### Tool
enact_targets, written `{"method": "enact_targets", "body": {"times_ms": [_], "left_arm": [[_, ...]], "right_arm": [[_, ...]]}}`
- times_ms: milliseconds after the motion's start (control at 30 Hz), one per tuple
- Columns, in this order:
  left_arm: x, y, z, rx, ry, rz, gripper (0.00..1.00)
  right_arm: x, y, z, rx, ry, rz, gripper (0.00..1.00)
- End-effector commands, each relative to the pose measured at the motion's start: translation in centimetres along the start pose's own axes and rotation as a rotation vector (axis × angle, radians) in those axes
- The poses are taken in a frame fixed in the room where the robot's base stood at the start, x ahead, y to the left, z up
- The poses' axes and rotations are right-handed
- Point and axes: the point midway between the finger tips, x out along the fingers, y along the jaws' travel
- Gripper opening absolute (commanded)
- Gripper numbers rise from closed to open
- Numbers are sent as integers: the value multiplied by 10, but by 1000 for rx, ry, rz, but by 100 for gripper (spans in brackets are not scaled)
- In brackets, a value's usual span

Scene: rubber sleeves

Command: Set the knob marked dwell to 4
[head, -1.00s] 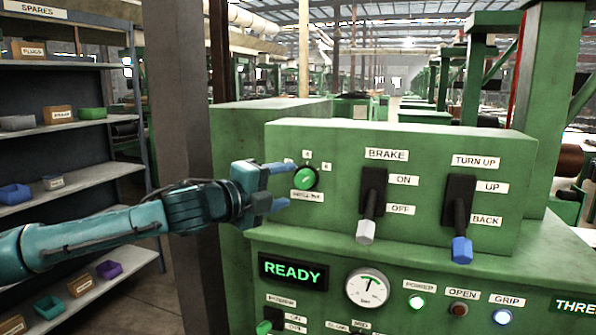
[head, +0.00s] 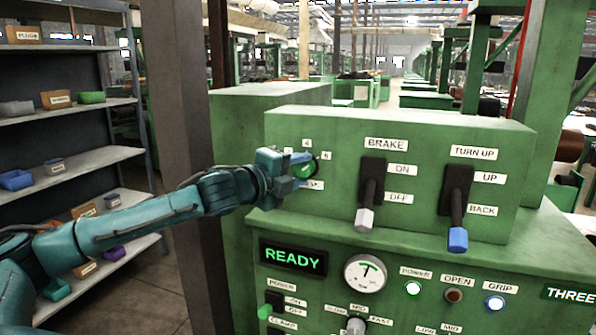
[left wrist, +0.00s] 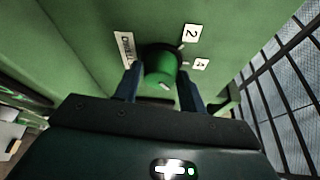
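The dwell knob (head: 305,169) is a round green dial on the front of the green machine, left of the BRAKE lever. It is partly hidden by my left gripper (head: 299,171) in the head view. In the left wrist view the knob (left wrist: 162,64) sits between the two blue fingers of my left gripper (left wrist: 161,84), one on each side. The fingers look open around it; I cannot tell whether they touch it. Small number plates 2 (left wrist: 190,34) and 4 (left wrist: 200,64) stand beside the knob. The dwell plate (left wrist: 124,48) is partly readable. My right gripper is not in view.
The BRAKE lever (head: 366,200) and the TURN UP lever (head: 457,215) hang to the right of the knob. A READY display (head: 292,257) and a gauge (head: 365,273) are below.

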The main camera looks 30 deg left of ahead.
Motion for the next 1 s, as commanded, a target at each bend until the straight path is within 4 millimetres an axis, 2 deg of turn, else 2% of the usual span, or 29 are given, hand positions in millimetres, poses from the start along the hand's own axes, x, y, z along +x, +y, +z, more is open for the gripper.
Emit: {"method": "enact_targets", "body": {"times_ms": [67,300,667,1000], "left_arm": [[0,0,0,0,0,0,34],[0,0,0,0,0,0,14],[0,4,-1,-61,0,-25,14],[1,10,-2,-298,0,-124,14]], "right_arm": [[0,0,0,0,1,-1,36],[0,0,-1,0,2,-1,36],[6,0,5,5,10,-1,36],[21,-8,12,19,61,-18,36]]}}
